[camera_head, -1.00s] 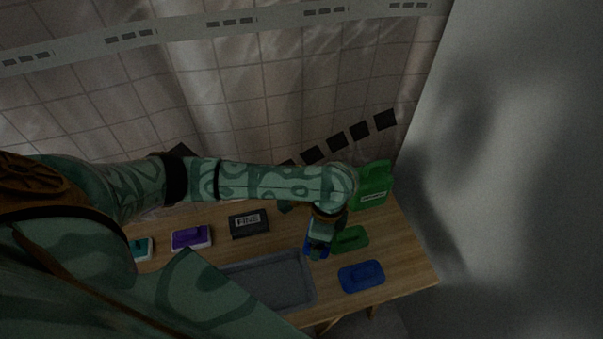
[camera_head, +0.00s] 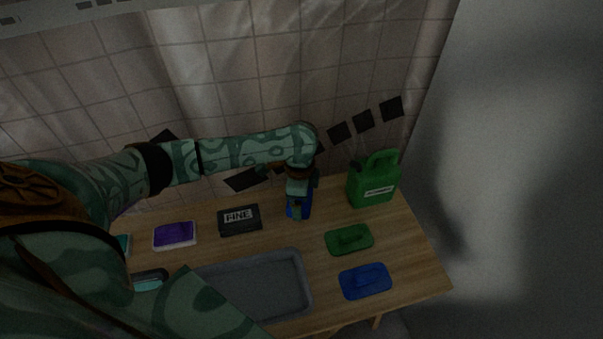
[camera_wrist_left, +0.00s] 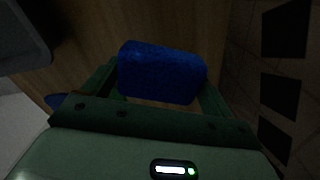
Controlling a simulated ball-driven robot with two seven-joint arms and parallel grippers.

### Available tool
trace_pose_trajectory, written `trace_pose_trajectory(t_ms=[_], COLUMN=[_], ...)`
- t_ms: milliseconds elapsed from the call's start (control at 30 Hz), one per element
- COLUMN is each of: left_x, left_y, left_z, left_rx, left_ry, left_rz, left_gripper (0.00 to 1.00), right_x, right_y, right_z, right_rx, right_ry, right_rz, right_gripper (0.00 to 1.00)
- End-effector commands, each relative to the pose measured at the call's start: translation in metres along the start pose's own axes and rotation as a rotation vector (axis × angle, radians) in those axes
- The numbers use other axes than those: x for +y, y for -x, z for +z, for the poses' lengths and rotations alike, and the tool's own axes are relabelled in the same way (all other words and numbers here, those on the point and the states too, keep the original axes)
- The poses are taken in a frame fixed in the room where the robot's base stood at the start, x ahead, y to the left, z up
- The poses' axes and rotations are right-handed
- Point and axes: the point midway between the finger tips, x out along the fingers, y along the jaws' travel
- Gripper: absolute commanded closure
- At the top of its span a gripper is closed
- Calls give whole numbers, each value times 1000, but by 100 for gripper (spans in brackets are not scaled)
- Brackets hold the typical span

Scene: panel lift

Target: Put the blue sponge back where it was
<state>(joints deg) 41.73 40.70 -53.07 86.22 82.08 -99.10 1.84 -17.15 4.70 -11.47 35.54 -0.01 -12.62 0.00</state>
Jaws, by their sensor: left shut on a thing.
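The blue sponge (camera_wrist_left: 160,74) is between the two fingers of my left gripper (camera_wrist_left: 158,88) in the left wrist view, and the gripper is shut on it. In the head view the left gripper (camera_head: 298,206) hangs over the back of the wooden table, right of the black box marked FINE. Only a small part of the blue sponge (camera_head: 305,211) shows there, mostly hidden by the gripper. I cannot tell whether the sponge touches the table. My right gripper is not in view.
A black FINE box (camera_head: 239,228), a purple sponge-like block (camera_head: 175,235), a grey tray (camera_head: 306,284), a green float (camera_head: 349,239), a blue float (camera_head: 366,281) and a green jug (camera_head: 373,186) stand on the table (camera_head: 412,262). A tiled wall rises behind.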

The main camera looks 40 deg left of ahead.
Motion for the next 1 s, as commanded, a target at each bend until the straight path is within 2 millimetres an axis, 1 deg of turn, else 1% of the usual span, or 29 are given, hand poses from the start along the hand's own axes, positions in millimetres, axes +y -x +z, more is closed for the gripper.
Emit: trace_pose_trajectory(t_ms=[33,100,133,433,467,500,733,767,867,967,1000], left_x=[1,1,1,1,1,1,1,1,0,0,0], left_y=[-16,-29,-32,-31,-32,-32,-31,-29,-16,7,17], left_z=[0,0,1,0,0,0,0,0,0,0,0], left_rx=[-2,-3,-3,-2,-1,-1,-1,-1,1,2,3], left_ry=[-1,0,1,1,1,0,0,0,-1,-2,-1], left_rz=[5,5,5,0,0,0,0,0,-3,-6,-6], left_gripper=[38,38,38,38,12,1,0,0,0,0,0], right_x=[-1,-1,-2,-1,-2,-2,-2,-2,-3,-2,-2], right_y=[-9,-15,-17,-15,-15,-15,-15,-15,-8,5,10], right_z=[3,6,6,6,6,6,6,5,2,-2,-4], right_rx=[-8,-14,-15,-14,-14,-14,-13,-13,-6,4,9], right_ry=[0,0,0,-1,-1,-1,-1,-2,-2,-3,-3], right_rz=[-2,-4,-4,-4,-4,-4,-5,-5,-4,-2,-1], right_gripper=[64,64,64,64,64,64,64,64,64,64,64])
